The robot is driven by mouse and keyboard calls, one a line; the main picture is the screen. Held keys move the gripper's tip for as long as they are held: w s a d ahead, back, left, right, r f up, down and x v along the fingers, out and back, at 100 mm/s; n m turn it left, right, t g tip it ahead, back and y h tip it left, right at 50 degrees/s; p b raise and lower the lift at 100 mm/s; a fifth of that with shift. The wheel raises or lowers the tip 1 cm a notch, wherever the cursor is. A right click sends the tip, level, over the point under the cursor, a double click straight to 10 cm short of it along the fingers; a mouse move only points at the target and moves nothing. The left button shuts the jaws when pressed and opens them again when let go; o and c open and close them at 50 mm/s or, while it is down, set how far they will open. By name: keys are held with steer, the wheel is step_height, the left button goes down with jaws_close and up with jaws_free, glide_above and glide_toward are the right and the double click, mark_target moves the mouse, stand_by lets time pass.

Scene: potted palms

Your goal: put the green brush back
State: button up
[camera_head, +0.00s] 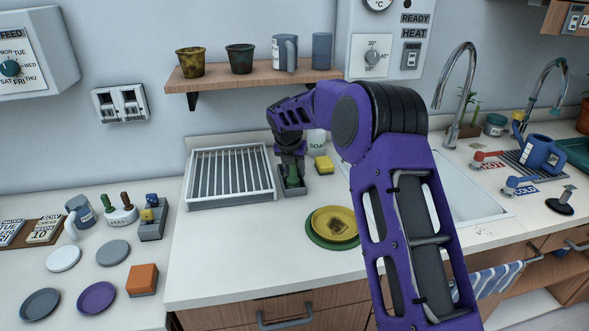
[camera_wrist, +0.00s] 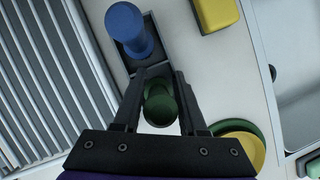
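The green brush (camera_wrist: 159,106) is upright between the two fingers of my gripper (camera_wrist: 160,88), and its handle fills the gap between them. In the head view the green brush (camera_head: 293,179) shows under my gripper (camera_head: 291,165), over or in a small grey holder (camera_head: 291,192) on the counter. The wrist view shows a blue-handled brush (camera_wrist: 128,28) standing in the dark holder's other compartment (camera_wrist: 128,58). My gripper hides the lower end of the green brush, so I cannot tell whether it touches the holder's floor.
A dish rack (camera_head: 230,200) stands close on the left. A yellow sponge (camera_head: 324,164) and a soap container (camera_head: 317,142) are close on the right. A yellow plate (camera_head: 334,222) on a green one lies in front. The shelf (camera_head: 255,80) is above; the sink (camera_head: 470,196) is right.

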steer(key=shift+o, duration=0.9)
steer(key=shift+r, duration=0.15)
steer(key=p+v, duration=0.1)
steer(key=v, duration=1.1)
